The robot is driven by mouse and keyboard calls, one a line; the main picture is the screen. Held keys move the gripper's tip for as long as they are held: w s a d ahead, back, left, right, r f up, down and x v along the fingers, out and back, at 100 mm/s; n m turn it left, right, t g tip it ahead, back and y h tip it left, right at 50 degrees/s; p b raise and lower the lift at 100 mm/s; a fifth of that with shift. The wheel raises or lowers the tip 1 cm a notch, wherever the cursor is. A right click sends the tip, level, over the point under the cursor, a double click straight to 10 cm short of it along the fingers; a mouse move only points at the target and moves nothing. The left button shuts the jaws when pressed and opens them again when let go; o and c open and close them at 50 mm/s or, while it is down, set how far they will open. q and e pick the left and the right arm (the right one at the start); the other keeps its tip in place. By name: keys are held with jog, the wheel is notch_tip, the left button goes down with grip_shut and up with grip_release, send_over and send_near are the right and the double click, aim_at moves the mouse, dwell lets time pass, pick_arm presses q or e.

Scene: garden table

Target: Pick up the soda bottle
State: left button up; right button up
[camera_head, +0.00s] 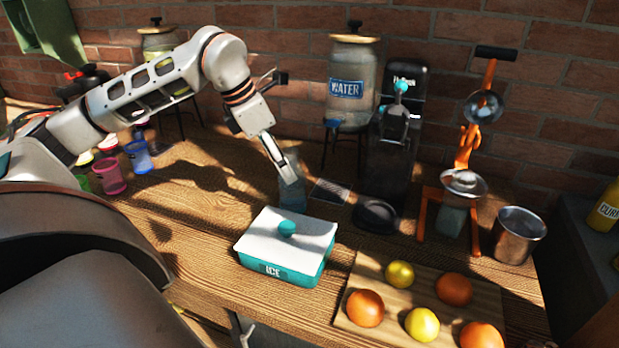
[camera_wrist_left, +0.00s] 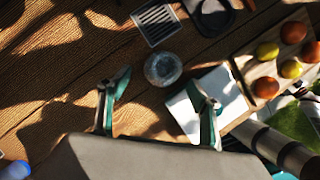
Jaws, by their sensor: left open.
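My left gripper (camera_head: 289,174) reaches down from the left over the wooden table, behind the ice box. In the left wrist view, my left gripper (camera_wrist_left: 159,79) is open, with its two fingers apart. A clear, bluish round container (camera_wrist_left: 163,68) lies between and just ahead of the fingertips there, seen from above. In the head view, the container (camera_head: 292,196) stands behind the ice box, with its top partly hidden by the fingers. I cannot tell for sure if it is the soda bottle; no label shows. My right gripper is not in view.
The teal ice box (camera_head: 282,262) with a white lid is close in front of the container. The water dispenser (camera_head: 351,85), black machine (camera_head: 388,150), orange press (camera_head: 465,150) and metal cup (camera_head: 518,236) stand to the right. A fruit board (camera_head: 375,329) is in front. Coloured cups (camera_head: 110,176) stand left.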

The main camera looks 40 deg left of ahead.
aim_at(292, 185)
pick_arm(q)
jog(key=shift+f, duration=0.2)
jog(key=shift+x, duration=1.1)
jog(key=x, duration=0.5)
jog(key=shift+s+d, duration=0.1)
jog(key=c, duration=1.4)
jog(key=shift+c, duration=1)
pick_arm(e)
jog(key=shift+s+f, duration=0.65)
pick_arm(q)
jog(key=shift+r, duration=0.2)
